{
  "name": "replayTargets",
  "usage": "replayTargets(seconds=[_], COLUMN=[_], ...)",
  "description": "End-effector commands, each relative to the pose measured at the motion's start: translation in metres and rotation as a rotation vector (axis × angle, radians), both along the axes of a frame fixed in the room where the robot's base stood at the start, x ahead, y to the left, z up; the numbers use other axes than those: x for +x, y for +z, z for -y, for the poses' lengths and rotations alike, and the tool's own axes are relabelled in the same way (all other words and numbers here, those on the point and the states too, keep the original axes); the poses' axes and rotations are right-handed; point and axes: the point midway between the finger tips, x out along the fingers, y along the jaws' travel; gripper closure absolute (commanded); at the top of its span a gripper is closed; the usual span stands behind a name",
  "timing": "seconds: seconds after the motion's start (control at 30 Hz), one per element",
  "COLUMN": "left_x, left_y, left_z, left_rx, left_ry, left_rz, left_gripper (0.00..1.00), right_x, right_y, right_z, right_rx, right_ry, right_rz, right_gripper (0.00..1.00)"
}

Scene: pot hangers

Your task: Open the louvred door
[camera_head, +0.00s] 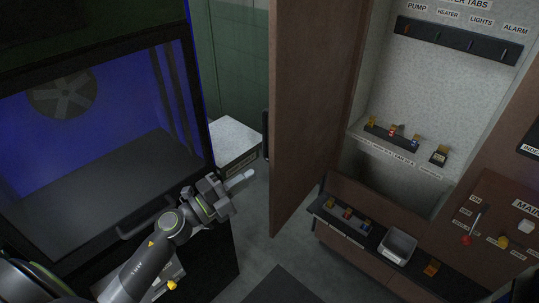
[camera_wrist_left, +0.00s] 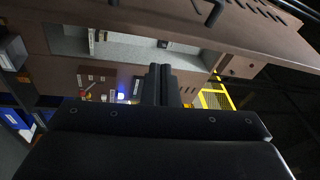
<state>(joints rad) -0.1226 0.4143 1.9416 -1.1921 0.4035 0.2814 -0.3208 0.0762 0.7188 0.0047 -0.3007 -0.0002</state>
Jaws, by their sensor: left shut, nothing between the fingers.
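The brown door (camera_head: 312,110) stands swung out from the cabinet in the head view, and the pale cabinet inside shows to its right. A brown panel with dark louvre slots (camera_wrist_left: 262,10) and a black handle (camera_wrist_left: 213,14) crosses the top of the left wrist view; it looks like the same door. My left gripper (camera_head: 242,179) is shut and empty, to the left of the door and apart from it in the head view. Its closed fingers (camera_wrist_left: 161,85) show in the left wrist view. My right gripper is not in view.
A dark machine with a blue-lit window (camera_head: 90,150) stands at the left, close to my left arm. A white-topped box (camera_head: 232,139) stands behind the gripper. Inside the cabinet are a tab rail (camera_head: 458,40) and a shelf; below is a ledge with a grey bin (camera_head: 398,246).

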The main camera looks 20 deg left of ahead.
Motion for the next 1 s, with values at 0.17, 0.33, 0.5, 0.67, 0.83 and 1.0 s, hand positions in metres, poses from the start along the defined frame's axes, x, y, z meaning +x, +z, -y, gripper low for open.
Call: replayTargets(seconds=[0.17,0.33,0.5,0.67,0.83,1.0], left_x=[-0.016,-0.023,-0.018,0.002,0.034,0.064], left_y=[-0.003,-0.012,-0.015,-0.013,-0.013,-0.013], left_z=[0.025,0.035,0.04,0.053,0.073,0.093], left_rx=[0.134,0.207,0.224,0.221,0.223,0.223], left_ry=[-0.018,-0.023,-0.022,-0.023,-0.023,-0.024], left_rz=[-0.042,-0.071,-0.079,-0.077,-0.077,-0.077], left_gripper=[1.0,1.0,1.0,1.0,1.0,1.0], right_x=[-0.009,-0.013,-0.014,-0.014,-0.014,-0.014], right_y=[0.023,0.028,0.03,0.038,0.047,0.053], right_z=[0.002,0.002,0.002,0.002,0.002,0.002], right_rx=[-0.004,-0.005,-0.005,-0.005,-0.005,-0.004], right_ry=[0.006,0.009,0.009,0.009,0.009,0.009], right_rz=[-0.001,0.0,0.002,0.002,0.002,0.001], right_gripper=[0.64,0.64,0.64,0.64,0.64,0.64])
